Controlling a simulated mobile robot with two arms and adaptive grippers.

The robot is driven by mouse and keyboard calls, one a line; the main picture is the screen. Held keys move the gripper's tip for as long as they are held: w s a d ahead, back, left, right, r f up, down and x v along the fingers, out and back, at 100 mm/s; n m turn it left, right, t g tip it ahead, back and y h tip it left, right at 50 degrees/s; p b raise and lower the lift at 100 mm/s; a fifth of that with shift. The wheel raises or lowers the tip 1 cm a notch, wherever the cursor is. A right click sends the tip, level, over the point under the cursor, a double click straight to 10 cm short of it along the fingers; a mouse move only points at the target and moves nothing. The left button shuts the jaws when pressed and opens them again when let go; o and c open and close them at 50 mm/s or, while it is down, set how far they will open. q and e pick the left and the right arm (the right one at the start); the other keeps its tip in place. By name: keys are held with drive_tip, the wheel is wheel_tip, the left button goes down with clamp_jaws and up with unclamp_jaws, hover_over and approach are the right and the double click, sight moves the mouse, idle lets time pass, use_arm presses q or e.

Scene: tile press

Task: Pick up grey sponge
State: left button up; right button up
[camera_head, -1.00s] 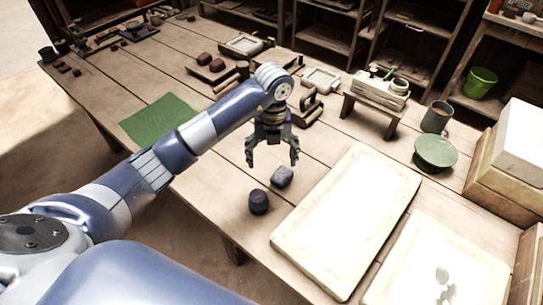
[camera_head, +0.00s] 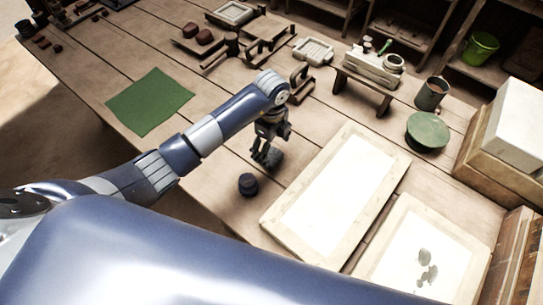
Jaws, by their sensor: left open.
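The grey sponge (camera_head: 275,158) lies on the wooden table, left of the large white framed board. My left gripper (camera_head: 264,158) points down right at it. Its fingers are open and partly cover the sponge, with one finger on the near left side. I cannot tell whether the fingers touch the sponge. My right gripper is not in view.
A dark round pot (camera_head: 248,184) stands close to the sponge on the near side. The white framed board (camera_head: 337,190) lies to the right, with a second board (camera_head: 398,255) nearer. A green cloth (camera_head: 150,101) lies at the left. A green disc (camera_head: 428,131) is at the right.

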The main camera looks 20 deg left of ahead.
sight(272, 156)
use_arm(q)
wheel_tip(272, 156, down, 5)
drive_tip(key=shift+f+p, duration=0.1)
drive_tip(key=shift+p, duration=0.4)
drive_tip(key=c, duration=1)
